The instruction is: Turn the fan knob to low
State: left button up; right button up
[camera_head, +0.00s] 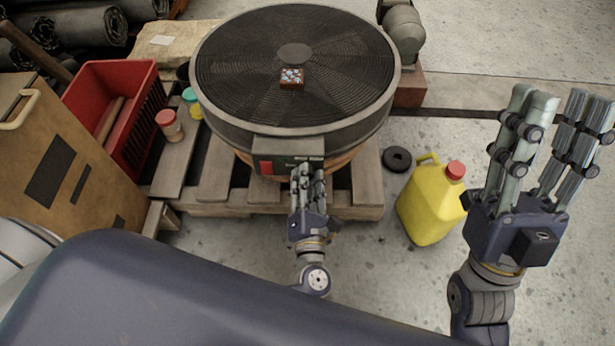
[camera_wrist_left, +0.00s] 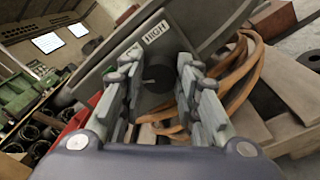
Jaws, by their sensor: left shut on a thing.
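The fan (camera_head: 295,60) is a large round drum fan with a dark grille, lying face up on a wooden pallet. Its control box (camera_head: 275,148) with a red switch is on the front rim. The fan knob (camera_wrist_left: 158,76) is round and dark, on the grey panel in the left wrist view, below a HIGH label (camera_wrist_left: 155,32) and a partly hidden label. My left gripper (camera_head: 308,172) is at the control box, its fingers shut on the knob from both sides. Where the knob points is not clear. My right gripper (camera_head: 558,100) is open and empty at the right, away from the fan.
A small patterned box (camera_head: 291,79) lies on the grille. A yellow jug (camera_head: 425,205) with a red cap and a black ring (camera_head: 397,159) are on the floor at right. A red crate (camera_head: 112,85) and small jars stand at left. Orange hose (camera_wrist_left: 240,75) lies under the fan.

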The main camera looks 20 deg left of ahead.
pick_arm(q)
jog(key=shift+f+m+p, duration=0.15)
jog(key=shift+m+p, duration=1.9)
jog(key=shift+m, duration=2.15)
pick_arm(e)
jog(key=w+f+g+h, duration=0.2)
jog(key=w+f+g, duration=0.3)
jog(key=f, duration=0.3)
jog(key=w+f+g+h, duration=0.2)
jog(key=w+f+g, duration=0.3)
jog(key=f, duration=0.3)
jog(key=shift+w+a+f+g, duration=0.2)
jog(key=shift+a+f+g, duration=0.1)
jog(key=shift+g, duration=0.4)
pick_arm(q)
jog(key=o, duration=1.1)
jog(key=shift+c, duration=0.2)
jog(key=shift+s, duration=0.1)
jog(key=v, duration=0.7)
jog(key=shift+s, duration=0.2)
